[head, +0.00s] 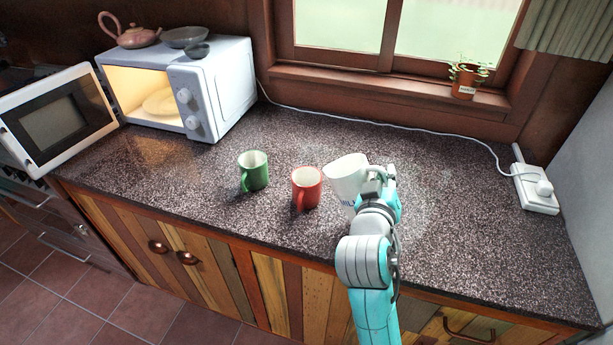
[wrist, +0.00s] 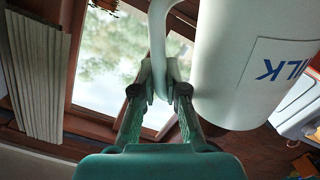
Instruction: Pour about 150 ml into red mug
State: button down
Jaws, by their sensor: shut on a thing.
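The red mug (head: 306,188) stands upright on the speckled counter, its handle toward the front. A white pitcher (head: 346,178) marked with letters ending in "LK" is just right of the red mug and looks raised and tilted toward it. My gripper (head: 383,174) is shut on the pitcher's handle, at its right side. In the wrist view my gripper (wrist: 164,92) has both fingers on the handle, and the pitcher (wrist: 232,75) fills the right side. The inside of the red mug is mostly hidden, and I cannot see any liquid stream.
A green mug (head: 253,170) stands left of the red mug. An open microwave (head: 228,90) with a teapot (head: 131,33) and bowls on top is at the back left. A potted plant (head: 464,85) sits on the sill. A power strip (head: 535,190) lies at the right; the counter between is clear.

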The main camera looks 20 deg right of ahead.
aim_at(365, 164)
jog(key=shift+w+a+r+n, duration=0.35)
jog(key=shift+w+a+n, duration=0.25)
jog(key=shift+w, duration=0.1)
jog(key=shift+w+a+r+n+g, duration=0.3)
jog(key=shift+w+a+r+n, duration=0.3)
jog(key=shift+n, duration=0.2)
jog(key=shift+w+a+r+n, duration=0.2)
jog(key=shift+w+r+n, duration=0.05)
jog(key=shift+r+n, duration=0.2)
jog(key=shift+w+a+r+n, duration=0.15)
jog(key=shift+w+r+n, duration=0.05)
jog(key=shift+r+n, duration=0.2)
jog(key=shift+w+a+r+n+g+h, duration=0.2)
jog(key=shift+w+a+r+n, duration=0.1)
jog(key=shift+r+n, duration=0.1)
jog(key=shift+w+a+r+n+g+h, duration=0.1)
jog(key=shift+w+a+r+n+g, duration=0.15)
jog(key=shift+r, duration=0.15)
jog(key=shift+w+a+r+n+p, duration=0.7)
jog(key=shift+w+n+p, duration=0.1)
jog(key=shift+p, duration=0.2)
dwell(1.6)
